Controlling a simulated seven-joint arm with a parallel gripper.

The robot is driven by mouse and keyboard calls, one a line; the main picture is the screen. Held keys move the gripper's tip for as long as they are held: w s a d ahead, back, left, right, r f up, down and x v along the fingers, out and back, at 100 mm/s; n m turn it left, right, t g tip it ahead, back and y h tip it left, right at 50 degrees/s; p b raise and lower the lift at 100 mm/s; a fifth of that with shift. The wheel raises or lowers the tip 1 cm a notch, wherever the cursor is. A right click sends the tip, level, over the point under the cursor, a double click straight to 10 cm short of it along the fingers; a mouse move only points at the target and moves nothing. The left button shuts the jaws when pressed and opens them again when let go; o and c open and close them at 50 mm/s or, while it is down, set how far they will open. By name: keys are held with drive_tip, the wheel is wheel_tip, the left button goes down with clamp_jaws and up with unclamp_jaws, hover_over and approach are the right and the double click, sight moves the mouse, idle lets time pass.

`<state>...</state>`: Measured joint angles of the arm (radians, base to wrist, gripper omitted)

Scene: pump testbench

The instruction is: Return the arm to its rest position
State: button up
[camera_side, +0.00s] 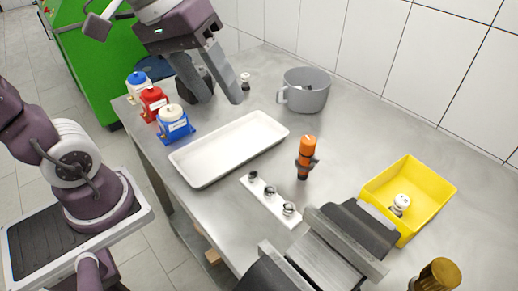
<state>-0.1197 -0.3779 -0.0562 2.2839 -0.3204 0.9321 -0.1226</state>
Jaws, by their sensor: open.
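My gripper (221,99) is at the top of the side view, over the back left of the metal table (345,120). It points down with its two fingers apart, and nothing shows held between them. A dark object partly shows behind the fingers, and I cannot tell what it is. My gripper is behind the white tray (202,178) and to the right of the bottles. A small white and dark part (245,81) is close to the right finger; I cannot tell whether they touch.
A grey pot (306,92) stands behind. An orange-topped device (306,155), a white strip (262,197) with fittings, a vise (325,252) and a yellow bin (437,186) holding a white part (400,203) are nearer.

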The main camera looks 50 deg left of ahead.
drive_tip(key=s+a+f+m+t+y, duration=0.1)
drive_tip(key=s+a+f+m+y, duration=0.1)
drive_tip(key=s, duration=0.6)
drive_tip(key=shift+a+f+m+t+y, duration=0.2)
drive_tip(key=shift+a+m+t+y, duration=0.15)
drive_tip(key=shift+a+m, duration=0.7)
